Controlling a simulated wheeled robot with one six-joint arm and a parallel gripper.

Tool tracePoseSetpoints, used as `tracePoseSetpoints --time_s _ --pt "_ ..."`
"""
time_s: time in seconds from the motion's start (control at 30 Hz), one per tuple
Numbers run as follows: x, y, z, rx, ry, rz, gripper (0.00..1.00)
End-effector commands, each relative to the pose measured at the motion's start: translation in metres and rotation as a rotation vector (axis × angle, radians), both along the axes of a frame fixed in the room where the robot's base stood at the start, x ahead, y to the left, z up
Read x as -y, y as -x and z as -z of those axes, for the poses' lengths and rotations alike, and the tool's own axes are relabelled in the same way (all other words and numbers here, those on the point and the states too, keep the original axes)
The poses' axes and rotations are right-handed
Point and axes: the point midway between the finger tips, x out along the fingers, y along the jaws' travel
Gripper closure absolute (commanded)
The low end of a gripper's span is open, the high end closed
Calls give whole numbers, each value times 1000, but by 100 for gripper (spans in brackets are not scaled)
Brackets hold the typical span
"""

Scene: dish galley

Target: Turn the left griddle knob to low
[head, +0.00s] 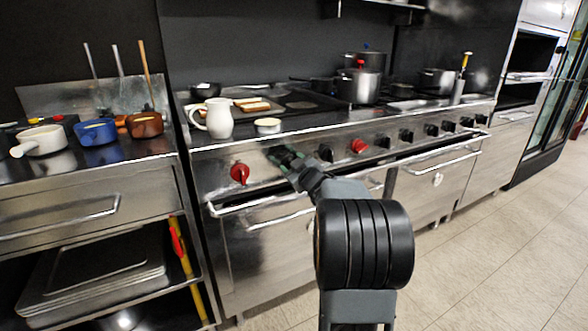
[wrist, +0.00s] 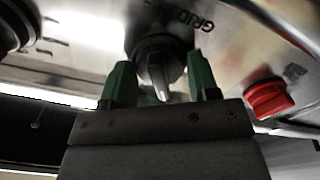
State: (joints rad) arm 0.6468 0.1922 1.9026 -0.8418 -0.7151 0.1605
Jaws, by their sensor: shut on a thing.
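A dark round griddle knob (wrist: 157,62) with a lighter pointer ridge sits on the steel panel in the wrist view. Lettering beside it begins "GRID". Its ridge points toward the bottom of the picture, slightly tilted. My gripper (wrist: 160,84) has one green finger on each side of this knob and is shut on it. In the head view my gripper (head: 285,157) is at the range's front panel, between a red knob on its left and a black knob on its right. There the gripped knob is hidden behind the fingers. The knob's setting marks are not readable.
A red knob (head: 240,173) is close on the left; it also shows in the wrist view (wrist: 268,98). A black knob (head: 325,152) and another red knob (head: 358,146) are on the right. An oven handle (head: 265,225) runs below.

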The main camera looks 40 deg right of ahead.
Motion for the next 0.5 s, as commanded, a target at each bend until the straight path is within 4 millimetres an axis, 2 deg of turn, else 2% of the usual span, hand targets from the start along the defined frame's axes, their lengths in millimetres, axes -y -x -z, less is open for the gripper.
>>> tracePoseSetpoints --time_s 0.5 --pt "0 0 1 -12 70 0 69"
